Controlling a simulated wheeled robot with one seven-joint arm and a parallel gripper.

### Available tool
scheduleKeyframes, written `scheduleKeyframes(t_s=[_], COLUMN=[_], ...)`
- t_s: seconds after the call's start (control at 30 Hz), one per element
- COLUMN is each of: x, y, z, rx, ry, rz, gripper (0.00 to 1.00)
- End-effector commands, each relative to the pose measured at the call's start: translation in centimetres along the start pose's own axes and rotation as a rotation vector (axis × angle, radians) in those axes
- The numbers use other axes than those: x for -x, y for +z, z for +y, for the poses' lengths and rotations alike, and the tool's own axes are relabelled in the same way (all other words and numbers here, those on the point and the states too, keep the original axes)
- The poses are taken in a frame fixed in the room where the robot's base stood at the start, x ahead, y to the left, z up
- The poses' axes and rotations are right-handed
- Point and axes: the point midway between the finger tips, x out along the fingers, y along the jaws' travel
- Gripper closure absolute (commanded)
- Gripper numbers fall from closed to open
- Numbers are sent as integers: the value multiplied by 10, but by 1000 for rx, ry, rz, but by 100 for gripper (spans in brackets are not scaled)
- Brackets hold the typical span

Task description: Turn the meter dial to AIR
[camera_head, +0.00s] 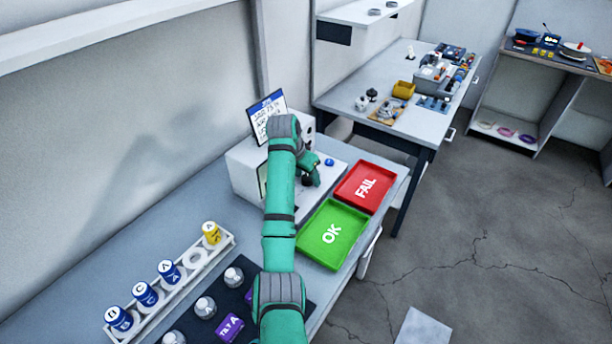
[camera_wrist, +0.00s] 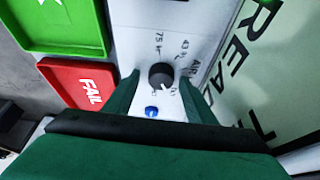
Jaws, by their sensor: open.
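The meter is a white box (camera_head: 243,172) on the bench, partly hidden behind my arm in the head view. In the wrist view its black round dial (camera_wrist: 160,75) sits on the white front panel, with printed marks around it, among them 75, 43 and what looks like AIR on the right side. A white pointer mark shows at the dial's lower right. A blue button (camera_wrist: 151,112) is beside the dial. My gripper (camera_wrist: 159,80) is open, with one green finger on each side of the dial; I cannot tell whether they touch it.
A red FAIL tray (camera_head: 366,187) and a green OK tray (camera_head: 333,235) lie to the right of the meter. A white rack (camera_head: 222,236) of labelled vials stands at the left. A written card (camera_head: 266,117) stands behind the meter.

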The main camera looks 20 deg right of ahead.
Motion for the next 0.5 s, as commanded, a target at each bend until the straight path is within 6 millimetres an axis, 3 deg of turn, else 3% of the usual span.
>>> scheduleKeyframes(t_s=[0.2,0.4,0.5], x=[0,0,0], y=[1,1,0], z=[-1,-1,-1], rx=[1,1,2], ry=[-1,0,0], rz=[0,0,1], gripper=[50,91,91])
